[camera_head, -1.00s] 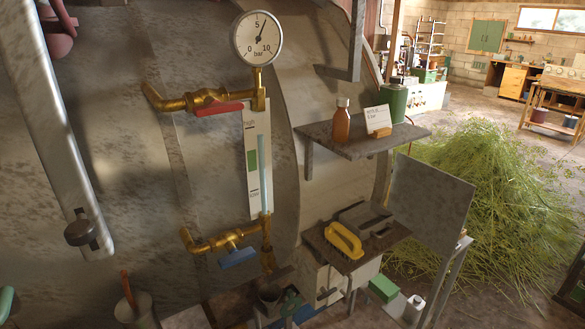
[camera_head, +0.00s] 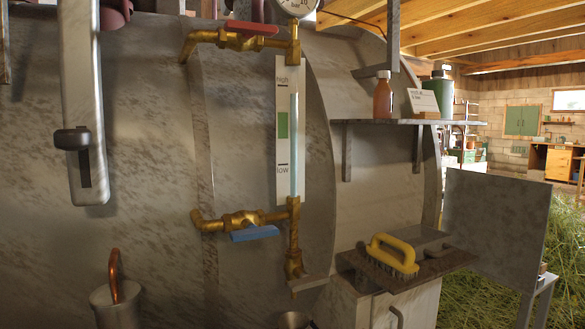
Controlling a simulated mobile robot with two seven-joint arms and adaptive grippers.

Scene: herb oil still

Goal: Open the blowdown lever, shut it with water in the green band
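The sight gauge plate (camera_head: 284,190) stands upright on the grey boiler, marked High and Low. Its green band (camera_head: 282,125) is beside a tube with a pale blue water column (camera_head: 294,150). The column's top is above the green band, a little below the High mark. A brass valve with a red handle (camera_head: 250,28) is above and one with a blue handle (camera_head: 254,233) below. A brass fitting (camera_head: 295,262) hangs under the tube. A grey slotted bar with a black knob (camera_head: 72,138) is at left; I cannot tell which part is the blowdown lever. Neither gripper shows.
A shelf (camera_head: 350,122) at right bears an amber bottle (camera_head: 382,95), a card (camera_head: 422,102) and a green can (camera_head: 440,92). A lower shelf (camera_head: 435,267) holds a yellow-handled brush (camera_head: 393,250). A pot with a copper pipe (camera_head: 115,300) is at lower left. Cut herbs (camera_head: 490,240) lie at right.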

